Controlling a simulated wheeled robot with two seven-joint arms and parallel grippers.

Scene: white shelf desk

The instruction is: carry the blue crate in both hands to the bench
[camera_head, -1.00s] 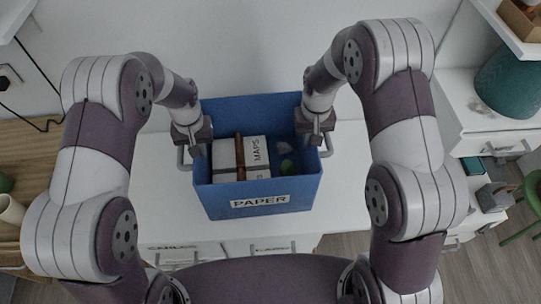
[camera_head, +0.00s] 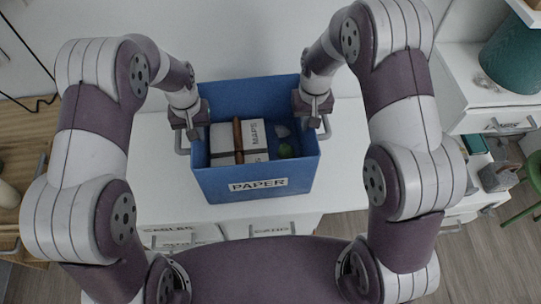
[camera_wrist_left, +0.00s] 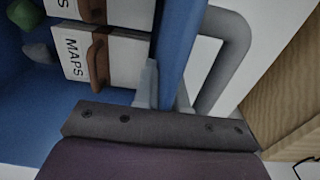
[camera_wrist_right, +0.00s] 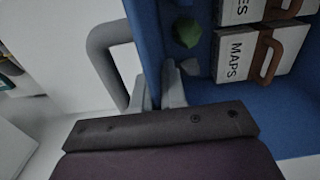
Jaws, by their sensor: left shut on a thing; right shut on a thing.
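The blue crate (camera_head: 215,182), labelled PAPER, is upright over the white desk. I cannot tell if its base touches the desk. Inside are white boxes marked MAPS (camera_head: 255,132) with brown handles and a green lump (camera_head: 286,150). My left gripper (camera_head: 190,128) is shut on the crate's left wall, beside a grey handle. The left wrist view shows that wall (camera_wrist_left: 180,45) between the fingers. My right gripper (camera_head: 312,112) is shut on the right wall, which also shows in the right wrist view (camera_wrist_right: 150,45). The hidden parts are the crate's underside and far outer side.
The white desk (camera_head: 165,200) has labelled drawers (camera_head: 272,229) at its front. A white cabinet (camera_head: 455,90) with a teal round object (camera_head: 515,60) stands at right. Wooden furniture (camera_head: 25,140) stands at left. Grey floor (camera_head: 480,260) is open at lower right.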

